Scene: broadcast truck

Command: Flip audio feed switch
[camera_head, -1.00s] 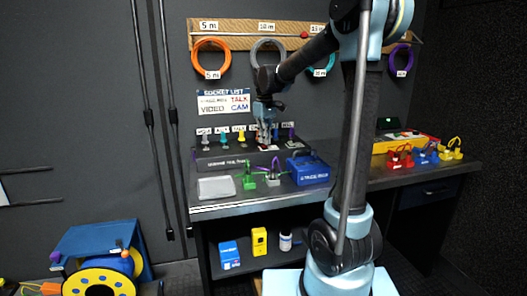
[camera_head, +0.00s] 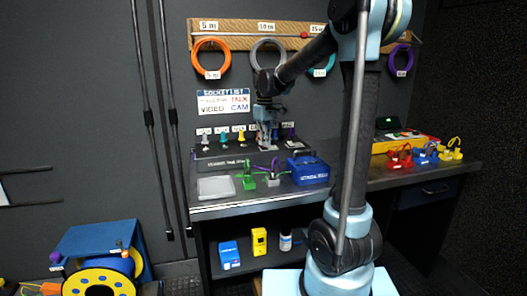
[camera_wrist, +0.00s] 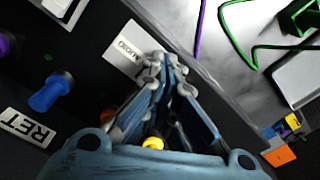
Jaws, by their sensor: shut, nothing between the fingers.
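The black switch panel (camera_head: 228,157) stands on the workbench, with a row of labelled coloured switches along its top. My gripper (camera_head: 265,142) is at the panel, right of the yellow switch (camera_head: 241,137), and covers part of the row. In the wrist view my gripper (camera_wrist: 165,64) is shut and empty, its tips beside a white AUDIO label (camera_wrist: 125,48). The switch belonging to this label is not clearly visible; the fingers may hide it. A blue switch (camera_wrist: 52,92) by a RET label (camera_wrist: 22,126) is to the left. A yellow knob (camera_wrist: 152,143) shows behind the fingers.
Green (camera_head: 249,178) and grey cable pieces and a grey tray (camera_head: 216,187) lie in front. A sign (camera_head: 224,102) and cable coils hang on the wall behind.

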